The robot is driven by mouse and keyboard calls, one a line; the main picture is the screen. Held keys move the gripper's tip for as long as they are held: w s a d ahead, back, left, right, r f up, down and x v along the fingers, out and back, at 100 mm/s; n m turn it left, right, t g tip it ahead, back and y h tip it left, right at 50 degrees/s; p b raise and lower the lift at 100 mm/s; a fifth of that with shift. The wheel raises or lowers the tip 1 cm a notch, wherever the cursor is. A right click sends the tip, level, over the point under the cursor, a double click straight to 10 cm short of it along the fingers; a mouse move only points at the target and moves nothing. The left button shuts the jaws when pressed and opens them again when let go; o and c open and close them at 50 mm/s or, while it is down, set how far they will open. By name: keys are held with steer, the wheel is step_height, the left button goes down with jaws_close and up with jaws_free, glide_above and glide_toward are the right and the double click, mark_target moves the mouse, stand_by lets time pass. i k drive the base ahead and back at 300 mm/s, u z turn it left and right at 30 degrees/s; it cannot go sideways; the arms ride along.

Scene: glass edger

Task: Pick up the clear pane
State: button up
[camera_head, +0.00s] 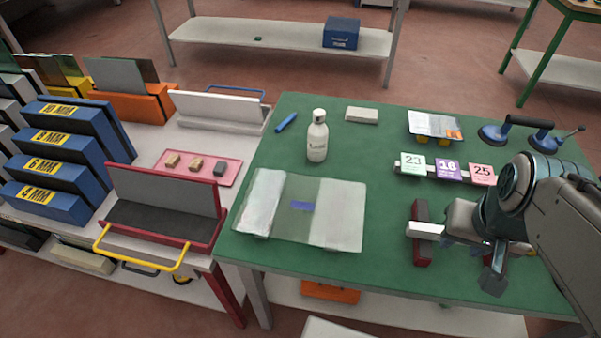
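What looks like the clear pane (338,231) lies flat on the left half of the green table, see-through with the green showing at its middle. My gripper (478,262) is at the right of the table, well apart from the pane, over or beside a dark red bar (421,252) and a whitish bar (425,229). I cannot tell whether its fingers are apart or touch these bars.
A white bottle (317,137) stands behind the pane, with a blue marker (286,122) nearby. Numbered cards (447,169) and a suction lifter (515,129) are at the back right. A red-framed rack (165,225) stands left of the green table (385,150).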

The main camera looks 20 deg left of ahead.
mark_target(323, 212)
steer(key=u, duration=1.25)
